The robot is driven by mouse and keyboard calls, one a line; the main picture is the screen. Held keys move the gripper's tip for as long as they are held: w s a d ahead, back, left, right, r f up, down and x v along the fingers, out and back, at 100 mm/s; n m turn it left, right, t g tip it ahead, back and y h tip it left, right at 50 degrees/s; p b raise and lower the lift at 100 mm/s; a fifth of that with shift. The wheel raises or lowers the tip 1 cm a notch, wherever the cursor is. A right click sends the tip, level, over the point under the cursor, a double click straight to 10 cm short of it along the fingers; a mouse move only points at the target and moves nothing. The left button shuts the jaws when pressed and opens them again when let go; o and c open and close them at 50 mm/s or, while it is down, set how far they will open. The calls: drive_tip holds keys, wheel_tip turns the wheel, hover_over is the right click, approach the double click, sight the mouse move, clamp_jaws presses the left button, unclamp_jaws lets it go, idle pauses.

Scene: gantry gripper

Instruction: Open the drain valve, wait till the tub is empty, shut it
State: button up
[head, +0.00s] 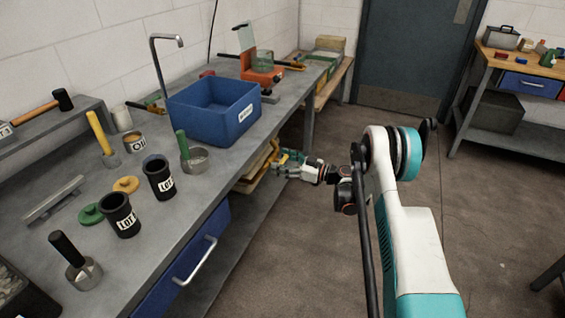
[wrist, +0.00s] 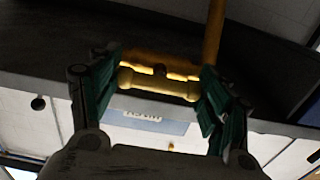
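The blue tub (head: 212,127) stands on the grey workbench, with a white label on its front. From this angle I cannot tell how much liquid is in it. My gripper (head: 284,160) is at the bench's front edge, below and right of the tub. A yellow valve handle (head: 271,151) shows just beside its fingers. In the wrist view, the yellow crossbar handle (wrist: 160,84) lies between the two green-padded fingers of my gripper (wrist: 160,95). The fingers are spread wide, one near each end of the bar. Whether they touch it is unclear. A yellow pipe (wrist: 214,35) rises behind it.
A bent metal spout (head: 167,42) stands behind the tub. Black LOT cups (head: 121,214) and tools crowd the bench's near part. A blue drawer (head: 190,262) with a metal handle is below. The floor (head: 290,240) right of the bench is clear around my arm.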

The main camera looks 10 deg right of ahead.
drive_tip(key=shift+m, duration=0.4)
drive_tip(key=m, duration=0.3)
drive_tip(key=shift+m, duration=0.4)
drive_tip(key=m, duration=0.4)
drive_tip(key=shift+m, duration=0.3)
drive_tip(key=m, duration=0.8)
drive_tip(key=shift+m, duration=0.3)
drive_tip(key=o, duration=0.8)
drive_tip(key=shift+o, duration=0.2)
